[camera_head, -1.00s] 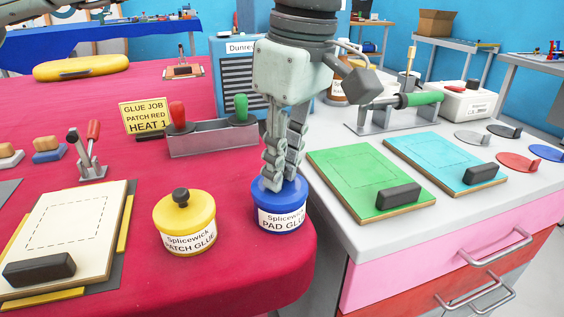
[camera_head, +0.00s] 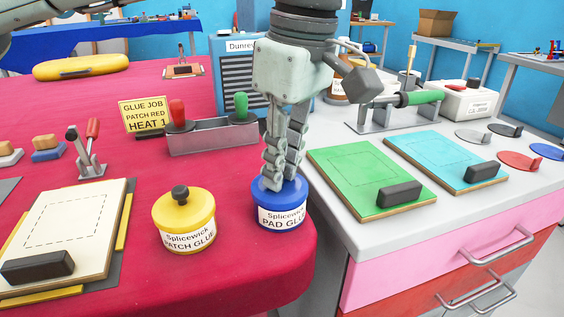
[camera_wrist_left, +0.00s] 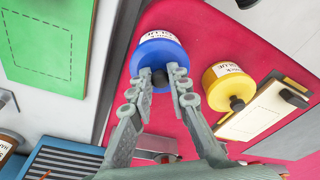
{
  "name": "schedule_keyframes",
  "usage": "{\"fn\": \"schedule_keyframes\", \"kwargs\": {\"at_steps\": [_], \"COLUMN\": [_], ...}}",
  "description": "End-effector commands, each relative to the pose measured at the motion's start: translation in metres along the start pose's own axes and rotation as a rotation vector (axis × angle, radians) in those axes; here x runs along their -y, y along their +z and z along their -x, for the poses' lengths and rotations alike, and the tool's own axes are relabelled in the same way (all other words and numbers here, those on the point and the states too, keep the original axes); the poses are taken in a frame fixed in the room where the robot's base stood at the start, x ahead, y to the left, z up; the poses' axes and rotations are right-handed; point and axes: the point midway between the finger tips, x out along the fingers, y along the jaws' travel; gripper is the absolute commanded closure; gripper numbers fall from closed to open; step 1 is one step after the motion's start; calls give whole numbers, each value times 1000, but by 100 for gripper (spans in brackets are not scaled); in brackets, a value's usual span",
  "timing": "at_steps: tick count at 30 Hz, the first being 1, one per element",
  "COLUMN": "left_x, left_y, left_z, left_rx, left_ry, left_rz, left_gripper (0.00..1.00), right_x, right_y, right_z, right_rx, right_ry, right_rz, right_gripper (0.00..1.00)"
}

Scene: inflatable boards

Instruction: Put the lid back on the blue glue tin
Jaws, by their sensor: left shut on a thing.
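The blue glue tin (camera_head: 281,218), labelled Splicewick Pad Glue, stands upright near the front right corner of the red bench. Its blue lid (camera_head: 260,190) rests on top of it, with no gap that I can see. My left gripper (camera_head: 286,180) comes down from above and is shut at the middle of the lid, its fingers hiding the knob in the head view. In the left wrist view, the lid (camera_wrist_left: 153,52) lies over the white label band, and its dark knob (camera_wrist_left: 160,78) is between the fingertips (camera_wrist_left: 161,84). My right gripper is not in view.
A yellow patch glue tin (camera_head: 186,236) with its lid on stands left of the blue tin. A grey tray (camera_head: 212,136) with red and green handles is behind. The green board (camera_head: 360,175) lies on the white cabinet at right.

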Motion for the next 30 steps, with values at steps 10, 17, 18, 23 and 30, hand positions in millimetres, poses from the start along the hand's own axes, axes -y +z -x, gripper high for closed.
{"fn": "schedule_keyframes", "kwargs": {"at_steps": [10, 17, 18, 23, 30], "left_x": [0, 0, 0, 0, 0], "left_y": [0, 0, 0, 0, 0], "left_z": [0, 0, 0, 0, 0], "left_rx": [0, 0, 0, 0, 0], "left_ry": [0, 0, 0, 0, 0], "left_rz": [0, 0, 0, 0, 0], "left_gripper": [78, 59, 59, 52, 38], "right_x": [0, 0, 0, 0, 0], "right_y": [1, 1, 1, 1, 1], "right_z": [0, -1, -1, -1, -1], "right_rx": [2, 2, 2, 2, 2], "right_ry": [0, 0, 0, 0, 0], "right_rz": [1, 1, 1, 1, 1], "right_gripper": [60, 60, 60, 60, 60]}}
